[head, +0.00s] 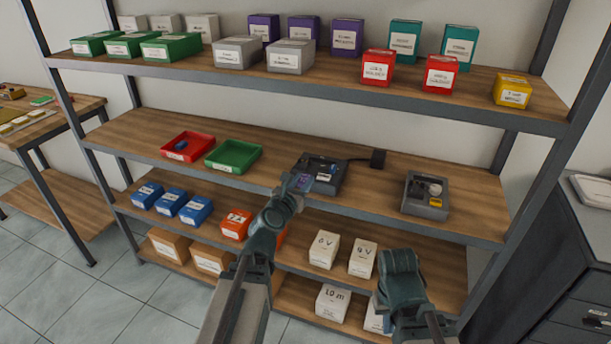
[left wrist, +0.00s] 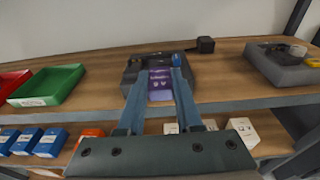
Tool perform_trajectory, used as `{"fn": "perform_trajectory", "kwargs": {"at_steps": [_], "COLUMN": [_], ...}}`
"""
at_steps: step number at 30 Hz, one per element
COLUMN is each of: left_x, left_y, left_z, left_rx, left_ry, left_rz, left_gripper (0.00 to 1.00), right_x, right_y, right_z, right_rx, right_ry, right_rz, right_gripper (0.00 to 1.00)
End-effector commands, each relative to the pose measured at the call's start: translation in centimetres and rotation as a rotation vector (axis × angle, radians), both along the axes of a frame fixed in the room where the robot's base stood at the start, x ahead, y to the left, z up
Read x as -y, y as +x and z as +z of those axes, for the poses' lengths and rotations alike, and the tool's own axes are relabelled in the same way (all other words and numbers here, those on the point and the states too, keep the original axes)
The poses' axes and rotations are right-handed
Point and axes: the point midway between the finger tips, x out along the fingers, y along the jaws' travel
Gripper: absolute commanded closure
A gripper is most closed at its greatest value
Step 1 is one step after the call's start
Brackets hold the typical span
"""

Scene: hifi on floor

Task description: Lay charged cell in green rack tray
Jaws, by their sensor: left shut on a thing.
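A purple block with pale marks (left wrist: 161,86), which looks like the cell, is between the fingers of my left gripper (head: 303,183). The gripper is shut on it, at the front of the dark charger (head: 318,165) on the middle shelf. I cannot tell whether the block still touches the charger. A small blue piece (left wrist: 178,60) shows at the charger's right side in the left wrist view. The green tray (head: 233,156) is left of the charger and looks empty. My right gripper (head: 398,262) is low in front of the lower shelf; its fingers are not clear.
A red tray (head: 187,147) with a small blue item stands left of the green tray. The loaded upper shelf (head: 330,85) overhangs. Blue boxes (head: 171,202) are below.

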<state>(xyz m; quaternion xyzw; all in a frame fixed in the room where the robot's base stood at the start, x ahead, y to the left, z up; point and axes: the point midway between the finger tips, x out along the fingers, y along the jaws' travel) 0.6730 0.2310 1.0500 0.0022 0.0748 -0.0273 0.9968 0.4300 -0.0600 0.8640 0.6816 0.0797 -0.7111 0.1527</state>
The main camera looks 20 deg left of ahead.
Motion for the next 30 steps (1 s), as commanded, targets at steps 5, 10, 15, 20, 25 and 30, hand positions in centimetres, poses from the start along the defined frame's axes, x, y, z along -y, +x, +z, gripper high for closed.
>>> {"fn": "perform_trajectory", "kwargs": {"at_steps": [5, 10, 15, 20, 25, 30], "left_x": [0.0, 0.0, 0.0, 0.0, 0.0, 0.0], "left_y": [-0.4, -0.3, -0.3, -0.3, -0.3, -0.3], "left_z": [0.1, 1.3, 1.9, 1.7, 1.7, 1.7], "left_rx": [0.000, 0.000, 0.000, 0.000, 0.000, 0.000], "left_ry": [0.000, 0.000, 0.000, 0.000, 0.000, 0.000], "left_rz": [0.000, 0.000, 0.000, 0.000, 0.000, 0.000], "left_gripper": [1.00, 1.00, 1.00, 1.00, 1.00, 1.00], "right_x": [0.0, 0.0, 0.0, 0.0, 0.0, 0.0], "right_y": [0.0, 0.0, 0.0, 0.0, 0.0, 0.0], "right_z": [0.1, 1.3, 1.9, 1.7, 1.7, 1.7], "right_rx": [0.000, 0.000, 0.000, 0.000, 0.000, 0.000], "right_ry": [0.000, 0.000, 0.000, 0.000, 0.000, 0.000], "right_rz": [0.000, 0.000, 0.000, 0.000, 0.000, 0.000], "right_gripper": [1.00, 1.00, 1.00, 1.00, 1.00, 1.00]}}
